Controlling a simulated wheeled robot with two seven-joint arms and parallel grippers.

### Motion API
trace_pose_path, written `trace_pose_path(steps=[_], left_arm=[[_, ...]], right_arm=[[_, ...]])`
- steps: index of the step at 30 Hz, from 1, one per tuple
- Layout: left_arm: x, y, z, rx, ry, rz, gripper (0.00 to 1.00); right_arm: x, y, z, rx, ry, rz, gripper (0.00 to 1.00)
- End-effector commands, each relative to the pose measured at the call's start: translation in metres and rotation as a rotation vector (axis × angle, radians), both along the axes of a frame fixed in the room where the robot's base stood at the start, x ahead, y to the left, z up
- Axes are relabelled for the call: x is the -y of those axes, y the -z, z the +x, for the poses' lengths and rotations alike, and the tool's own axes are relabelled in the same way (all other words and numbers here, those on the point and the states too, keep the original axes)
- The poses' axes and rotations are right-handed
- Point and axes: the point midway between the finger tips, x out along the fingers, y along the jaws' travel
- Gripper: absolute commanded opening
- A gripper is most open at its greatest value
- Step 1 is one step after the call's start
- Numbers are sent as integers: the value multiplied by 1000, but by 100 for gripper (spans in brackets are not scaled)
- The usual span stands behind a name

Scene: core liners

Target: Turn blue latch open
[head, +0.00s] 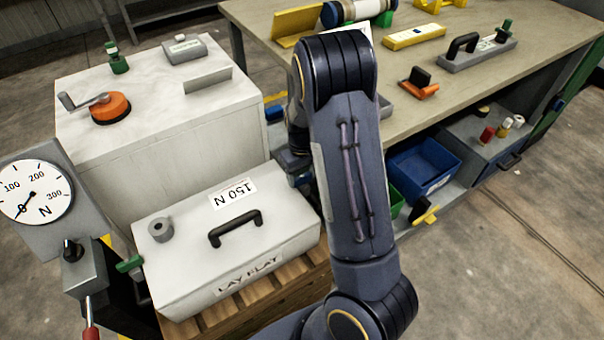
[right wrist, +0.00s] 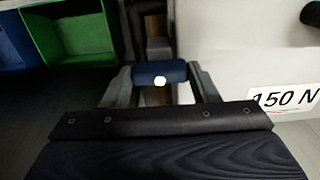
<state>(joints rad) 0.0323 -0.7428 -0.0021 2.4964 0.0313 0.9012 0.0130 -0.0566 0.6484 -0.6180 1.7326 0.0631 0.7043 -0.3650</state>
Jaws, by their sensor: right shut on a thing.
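A white box (head: 240,240) marked 150 N and LAY FLAT lies on a wooden pallet, with a black handle on its top. In the right wrist view, the blue latch (right wrist: 160,72) is a short dark blue bar with a pale spot, beside the white box (right wrist: 240,60). My right gripper (right wrist: 160,85) is shut on the blue latch, with one finger at each end of it. In the head view my right gripper (head: 292,160) is by the box's far right corner, mostly hidden behind my own arm. The latch's mounting is not clear. My left gripper is out of view.
A large white cabinet (head: 160,100) with an orange crank stands behind the box. A workbench (head: 450,80) with tools stands at right, with blue (head: 425,165) and green bins below it. A dial gauge (head: 35,192) is at left.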

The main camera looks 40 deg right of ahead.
Motion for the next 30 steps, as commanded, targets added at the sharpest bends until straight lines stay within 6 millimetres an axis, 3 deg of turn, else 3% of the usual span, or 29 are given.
trace_pose_path(steps=[11,30], left_arm=[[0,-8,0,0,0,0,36],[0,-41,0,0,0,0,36]], right_arm=[[0,-2,0,0,106,0,32],[0,-3,0,0,680,-1,32]])
